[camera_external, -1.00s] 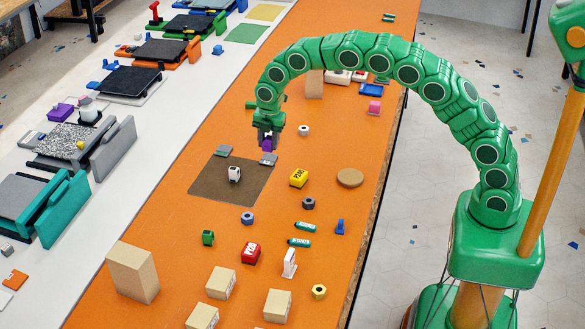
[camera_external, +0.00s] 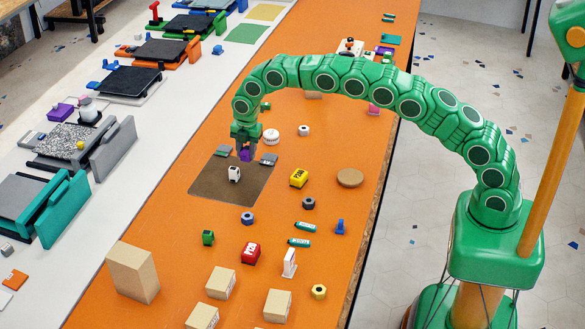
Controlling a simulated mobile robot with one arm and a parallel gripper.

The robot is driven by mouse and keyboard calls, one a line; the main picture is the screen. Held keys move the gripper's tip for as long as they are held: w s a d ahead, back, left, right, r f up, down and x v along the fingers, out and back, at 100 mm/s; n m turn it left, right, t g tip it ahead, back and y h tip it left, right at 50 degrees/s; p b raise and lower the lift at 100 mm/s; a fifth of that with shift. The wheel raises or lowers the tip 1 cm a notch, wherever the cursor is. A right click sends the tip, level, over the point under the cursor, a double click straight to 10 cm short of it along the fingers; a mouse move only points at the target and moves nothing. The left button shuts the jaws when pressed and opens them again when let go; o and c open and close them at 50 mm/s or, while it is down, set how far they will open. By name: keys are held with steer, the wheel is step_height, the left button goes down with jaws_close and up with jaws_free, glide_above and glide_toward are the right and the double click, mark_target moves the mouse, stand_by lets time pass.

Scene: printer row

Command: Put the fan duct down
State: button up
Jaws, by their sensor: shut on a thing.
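My gripper (camera_external: 245,150) is shut on a small purple part, which I take to be the fan duct (camera_external: 245,156). It holds the part over the far edge of a dark brown mat (camera_external: 217,193) on the orange table. Whether the part touches the mat cannot be told. A white block with a dark mark (camera_external: 234,174) stands on the mat, just nearer the camera. The fingertips are small and partly hidden by the purple part.
Grey flat pieces lie at the mat's far corners, left (camera_external: 223,150) and right (camera_external: 269,160). A yellow block (camera_external: 299,179) and a cork disc (camera_external: 349,178) stand to the right. Cardboard boxes (camera_external: 132,272) stand at the near end. The mat's near part is bare.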

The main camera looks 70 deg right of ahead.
mark_target(242, 172)
steer(key=shift+w+f, duration=0.75)
steer(key=shift+f, duration=0.1)
steer(key=shift+w+f, duration=0.3)
steer(key=shift+f, duration=1.55)
steer(key=shift+f, duration=0.1)
steer(key=o, duration=1)
